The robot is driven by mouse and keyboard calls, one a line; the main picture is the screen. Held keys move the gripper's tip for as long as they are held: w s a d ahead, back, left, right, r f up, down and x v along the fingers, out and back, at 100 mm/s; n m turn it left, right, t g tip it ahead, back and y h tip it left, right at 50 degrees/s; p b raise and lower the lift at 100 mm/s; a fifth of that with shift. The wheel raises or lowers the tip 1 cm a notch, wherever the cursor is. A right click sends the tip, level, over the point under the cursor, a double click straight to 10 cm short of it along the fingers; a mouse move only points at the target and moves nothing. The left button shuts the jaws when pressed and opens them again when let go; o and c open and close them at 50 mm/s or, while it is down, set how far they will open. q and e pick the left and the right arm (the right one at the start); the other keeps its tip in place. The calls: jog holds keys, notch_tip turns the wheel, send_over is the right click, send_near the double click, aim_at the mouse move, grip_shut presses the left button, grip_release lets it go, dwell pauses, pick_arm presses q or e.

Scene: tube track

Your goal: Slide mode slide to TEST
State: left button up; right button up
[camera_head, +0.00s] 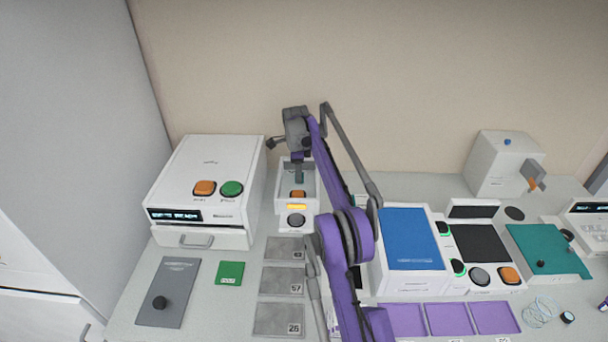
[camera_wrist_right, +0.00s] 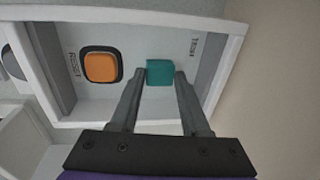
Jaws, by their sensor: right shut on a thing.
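The mode slide's teal knob (camera_wrist_right: 160,72) sits in a white recessed housing (camera_head: 283,208). My right gripper (camera_wrist_right: 160,78) is shut on the knob, with one fingertip on each side of it. In the head view, my right gripper (camera_head: 299,172) reaches down into the housing from above. In the right wrist view, a small label (camera_wrist_right: 194,45) that seems to read TEST lies right of the knob, apart from it. An orange button (camera_wrist_right: 100,67) is left of the knob. The slide's track is not clearly visible. My left gripper is not in view.
A white box (camera_head: 205,165) with an orange and a green button stands left of the housing. Grey numbered pads (camera_head: 283,282) lie in front. A blue-topped unit (camera_head: 411,240) stands to the right. The housing's walls rise close around my fingers.

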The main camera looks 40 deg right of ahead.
jog(key=shift+w+a+p, duration=0.5)
jog(key=shift+w+a, duration=0.6)
jog(key=shift+a, duration=0.3)
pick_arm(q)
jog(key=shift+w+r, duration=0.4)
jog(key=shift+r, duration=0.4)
pick_arm(e)
jog(key=o, duration=0.8)
jog(key=shift+w+r+p, duration=0.1)
jog(key=shift+r+p, duration=0.9)
jog(key=shift+r, duration=1.7)
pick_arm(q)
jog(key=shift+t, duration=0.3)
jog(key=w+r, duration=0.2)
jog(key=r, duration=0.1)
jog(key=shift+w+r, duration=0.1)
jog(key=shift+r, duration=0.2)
pick_arm(e)
jog(key=shift+r, duration=0.75)
